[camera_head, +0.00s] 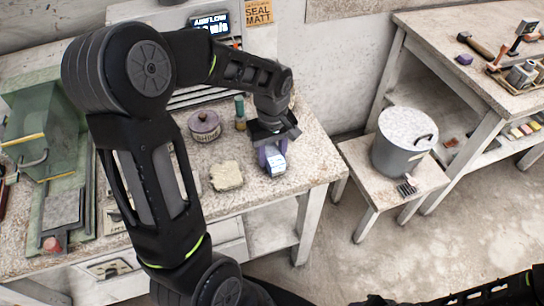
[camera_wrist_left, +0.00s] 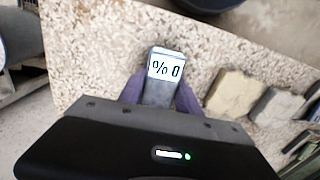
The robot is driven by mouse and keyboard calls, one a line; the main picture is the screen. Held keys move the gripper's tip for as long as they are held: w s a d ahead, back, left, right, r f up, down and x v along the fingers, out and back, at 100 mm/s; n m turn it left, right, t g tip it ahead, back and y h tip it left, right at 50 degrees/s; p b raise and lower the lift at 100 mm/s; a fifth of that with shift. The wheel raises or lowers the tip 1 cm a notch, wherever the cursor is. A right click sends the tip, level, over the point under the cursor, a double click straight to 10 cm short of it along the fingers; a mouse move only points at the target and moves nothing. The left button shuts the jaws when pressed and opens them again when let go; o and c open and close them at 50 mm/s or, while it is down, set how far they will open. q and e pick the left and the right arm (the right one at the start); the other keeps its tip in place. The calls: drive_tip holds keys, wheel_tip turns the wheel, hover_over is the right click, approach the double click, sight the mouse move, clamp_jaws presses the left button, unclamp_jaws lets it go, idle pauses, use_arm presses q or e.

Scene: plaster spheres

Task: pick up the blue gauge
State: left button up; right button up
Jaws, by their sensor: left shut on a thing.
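The gauge (camera_head: 277,163) is a small block with a pale lit face and bluish sides, near the right front corner of the left bench. In the left wrist view the gauge (camera_wrist_left: 165,68) shows a white screen with dark characters. My left gripper (camera_head: 269,155) reaches down over it with purple fingers. In the wrist view the left gripper (camera_wrist_left: 160,95) has one finger on each side of the gauge, shut on it. I cannot tell whether its underside touches the bench. My right gripper is out of view.
On the bench (camera_head: 310,165), a tan lump (camera_head: 226,176) lies left of the gauge. A purple lidded jar (camera_head: 205,126) and a green bottle (camera_head: 240,112) stand behind. A grey pot (camera_head: 403,142) stands on a low table (camera_head: 365,180) to the right.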

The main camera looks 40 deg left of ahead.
sight(272, 152)
use_arm(q)
clamp_jaws()
drive_tip(key=shift+r+p, duration=0.45)
drive_tip(key=shift+p, duration=0.05)
drive_tip(key=shift+w+r+b, duration=0.1)
drive_tip(key=shift+r+b, duration=0.2)
drive_tip(key=shift+r, duration=0.05)
wheel_tip(272, 152, up, 9)
drive_tip(key=shift+b, duration=0.3)
